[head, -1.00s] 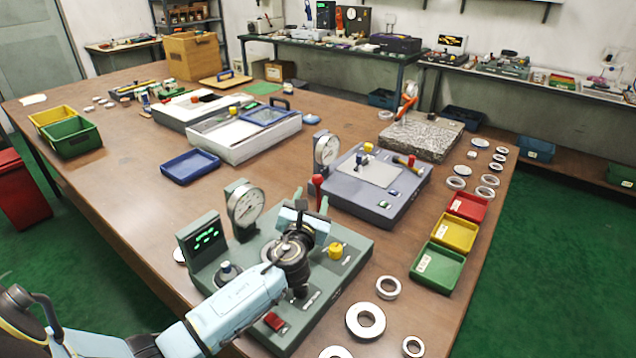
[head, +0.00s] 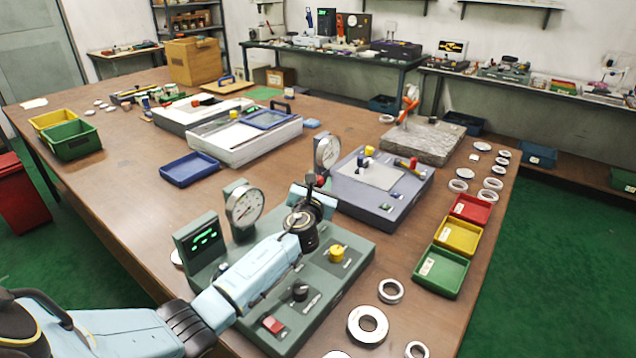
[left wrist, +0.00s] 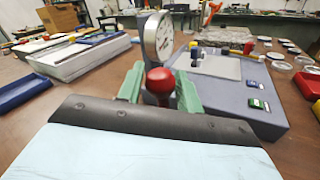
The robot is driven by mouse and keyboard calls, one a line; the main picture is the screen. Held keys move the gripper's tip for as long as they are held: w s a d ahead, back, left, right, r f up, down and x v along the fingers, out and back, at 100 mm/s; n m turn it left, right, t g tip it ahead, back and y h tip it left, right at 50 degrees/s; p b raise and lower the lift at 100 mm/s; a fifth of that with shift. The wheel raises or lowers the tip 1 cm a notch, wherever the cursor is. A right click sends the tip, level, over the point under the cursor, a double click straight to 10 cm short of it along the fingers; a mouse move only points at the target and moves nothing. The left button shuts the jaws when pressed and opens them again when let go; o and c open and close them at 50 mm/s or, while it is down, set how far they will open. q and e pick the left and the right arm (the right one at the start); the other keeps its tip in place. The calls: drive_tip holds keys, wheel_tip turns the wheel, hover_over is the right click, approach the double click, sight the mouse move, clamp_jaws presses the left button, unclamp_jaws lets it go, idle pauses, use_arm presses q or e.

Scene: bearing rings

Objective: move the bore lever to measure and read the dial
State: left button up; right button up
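The grey-green gauge station (head: 335,285) stands at the front of the table, with a round white dial (head: 244,206) and a lit green display (head: 204,240). The dial's needle is too small to read. The red-knobbed lever (left wrist: 159,82) stands upright in the left wrist view. My left gripper (left wrist: 160,94) has its green fingers either side of the knob, with narrow gaps showing. In the head view, my left gripper (head: 318,192) is above the station's far edge and hides most of the lever. My right gripper is out of view.
Behind is a blue-grey station (head: 375,195) with its own dial (head: 327,150). Metal rings (head: 368,324) lie at the front right, beside green (head: 441,271), yellow (head: 458,237) and red trays (head: 471,209). A blue tray (head: 190,168) lies to the left.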

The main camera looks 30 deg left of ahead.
use_arm(q)
clamp_jaws()
drive_tip(key=shift+a, duration=0.15)
drive_tip(key=a+n+p, duration=0.2)
drive_tip(key=a+f+n+g+h+p, duration=0.1)
drive_tip(key=a+p, duration=0.1)
drive_tip(key=p, duration=0.1)
drive_tip(key=shift+w+a+f+n+g, duration=0.1)
drive_tip(key=shift+n+g, duration=0.2)
drive_tip(key=shift+n, duration=0.1)
drive_tip(key=shift+o, duration=1.7)
unclamp_jaws()
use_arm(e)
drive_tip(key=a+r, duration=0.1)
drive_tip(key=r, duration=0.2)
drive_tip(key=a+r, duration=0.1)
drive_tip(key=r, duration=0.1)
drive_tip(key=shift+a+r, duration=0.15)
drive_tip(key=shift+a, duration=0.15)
